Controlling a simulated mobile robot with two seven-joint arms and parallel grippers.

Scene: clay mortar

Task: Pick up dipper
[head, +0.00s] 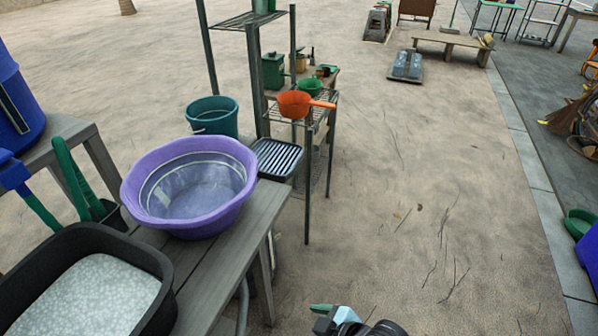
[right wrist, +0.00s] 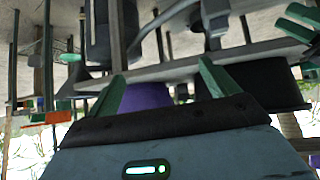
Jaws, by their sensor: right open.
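The orange dipper (head: 294,104) lies on the wire shelf of the metal rack, its handle pointing right. My right gripper (head: 330,316) is low at the bottom edge of the head view, well in front of the dipper and apart from it. In the right wrist view its two green fingers (right wrist: 163,84) are spread with nothing gripped between them. An orange shape (right wrist: 58,117) at the left of that view looks like the dipper, but it is too small to be sure. My left gripper is not in view.
A wooden bench (head: 225,254) at left carries a purple basin (head: 232,205) and a black tub (head: 158,262). The metal rack (head: 308,190) stands beyond it, with a green bowl (head: 310,86) behind the dipper. Sandy ground (head: 420,200) right of the rack is mostly clear.

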